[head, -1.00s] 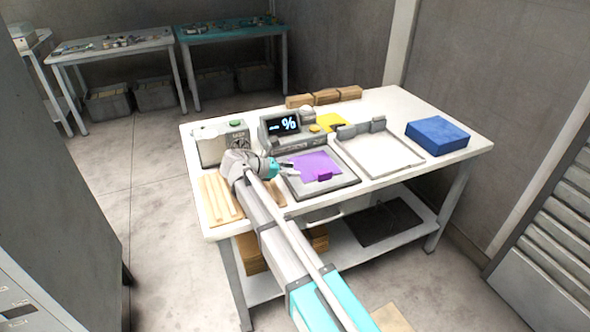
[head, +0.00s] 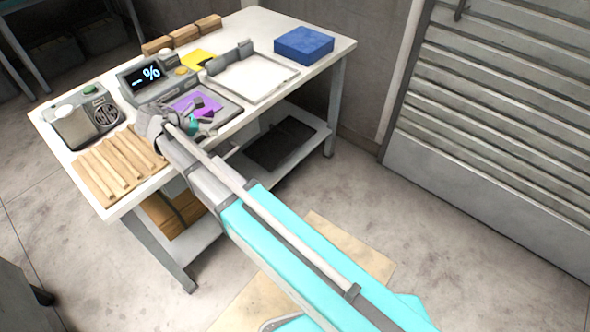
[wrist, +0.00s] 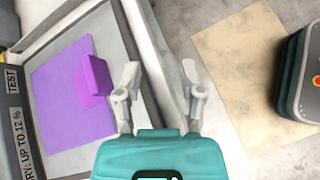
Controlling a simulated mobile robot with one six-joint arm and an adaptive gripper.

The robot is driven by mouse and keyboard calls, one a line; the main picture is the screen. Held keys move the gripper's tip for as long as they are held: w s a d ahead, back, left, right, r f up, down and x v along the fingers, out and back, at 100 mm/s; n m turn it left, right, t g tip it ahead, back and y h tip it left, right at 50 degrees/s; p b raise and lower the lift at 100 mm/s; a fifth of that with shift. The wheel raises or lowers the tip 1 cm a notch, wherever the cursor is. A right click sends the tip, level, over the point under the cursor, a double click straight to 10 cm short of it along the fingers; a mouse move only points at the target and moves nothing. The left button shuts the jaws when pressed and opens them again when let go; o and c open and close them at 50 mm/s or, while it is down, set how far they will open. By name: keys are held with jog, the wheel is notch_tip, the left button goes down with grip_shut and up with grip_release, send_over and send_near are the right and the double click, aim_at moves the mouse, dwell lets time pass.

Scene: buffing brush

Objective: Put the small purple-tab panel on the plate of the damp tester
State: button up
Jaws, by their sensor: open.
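The small purple-tab panel (head: 190,102) lies flat on the plate of the damp tester (head: 226,108). In the wrist view the purple panel (wrist: 66,108) rests on the grey plate (wrist: 98,32), with its raised tab (wrist: 93,80) on the side nearer my gripper. My gripper (wrist: 158,75) is open and empty, with its fingers apart from the tab, out past the plate's near edge. In the head view my gripper (head: 210,122) partly covers the panel's near side. The tester's display (head: 145,76) shows a dash and a percent sign.
A white tray (head: 250,78) stands right of the tester, with a blue block (head: 303,44) beyond it. A slatted wooden rack (head: 115,165) and a grey device with a green button (head: 82,120) are at the left. Wooden blocks (head: 182,35) line the back edge.

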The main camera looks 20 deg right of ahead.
jog(key=s+d+f+m+g+y, duration=0.2)
jog(key=s+d+f+m+y, duration=0.1)
jog(key=s+d+m, duration=0.6)
jog(key=s+d+f+m+g+y, duration=0.2)
jog(key=s+d+f+m+y, duration=0.2)
jog(key=s+d+m, duration=0.5)
jog(key=d+m+y, duration=0.1)
jog(key=d+y, duration=0.1)
jog(key=d, duration=0.2)
jog(key=shift+f+m+g+y, duration=0.25)
jog(key=shift+m+g+y, duration=0.05)
dwell(0.9)
